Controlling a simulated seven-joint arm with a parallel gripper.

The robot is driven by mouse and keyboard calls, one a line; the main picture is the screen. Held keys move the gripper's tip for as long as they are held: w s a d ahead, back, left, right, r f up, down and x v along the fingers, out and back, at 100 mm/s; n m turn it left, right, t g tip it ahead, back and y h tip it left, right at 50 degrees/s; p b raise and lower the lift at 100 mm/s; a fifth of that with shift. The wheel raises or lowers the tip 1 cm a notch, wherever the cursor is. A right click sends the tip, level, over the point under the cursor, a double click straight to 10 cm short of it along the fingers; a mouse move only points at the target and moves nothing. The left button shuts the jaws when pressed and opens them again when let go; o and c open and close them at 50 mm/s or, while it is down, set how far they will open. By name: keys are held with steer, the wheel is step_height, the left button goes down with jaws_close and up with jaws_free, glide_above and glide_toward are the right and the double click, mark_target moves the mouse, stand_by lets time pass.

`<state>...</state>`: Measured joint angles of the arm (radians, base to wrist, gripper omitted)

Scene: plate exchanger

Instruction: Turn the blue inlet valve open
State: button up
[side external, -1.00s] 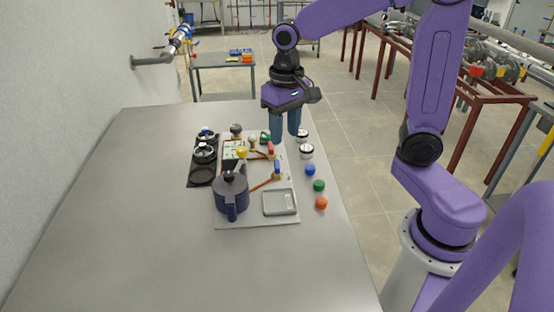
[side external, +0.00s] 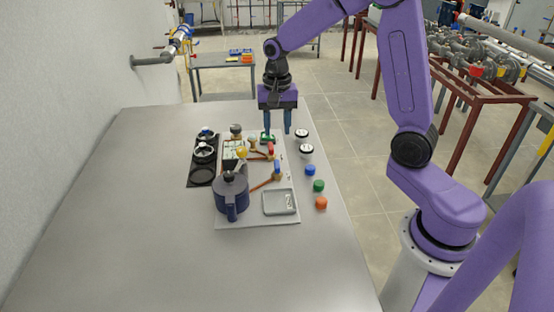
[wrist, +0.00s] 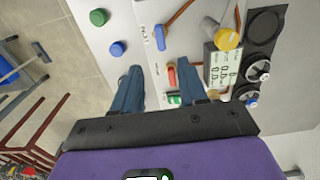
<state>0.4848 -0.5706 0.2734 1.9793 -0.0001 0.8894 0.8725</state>
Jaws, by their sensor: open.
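The blue valve handle (side external: 277,168) stands upright on the white panel, above a copper pipe; it also shows in the wrist view (wrist: 160,37). The red valve handle (side external: 270,149) is behind it, and the green handle (side external: 266,137) farther back. My gripper (side external: 277,133) is open and empty, above the back part of the panel, clear of the blue handle. In the wrist view my gripper (wrist: 161,72) has its fingers spread with the red handle (wrist: 171,75) between them in the picture; the blue handle lies beyond the fingertips.
A dark blue pot (side external: 231,192) and a grey tray (side external: 280,201) stand at the panel's front. Blue, green and orange knobs (side external: 321,203) line the table's right side. Black-and-white round parts (side external: 306,152) stand near my gripper. The table's left side is clear.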

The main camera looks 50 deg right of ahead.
mark_target(277, 163)
step_height(277, 163, down, 11)
steer(key=shift+f, duration=0.2)
stand_by(0.4)
jaws_close()
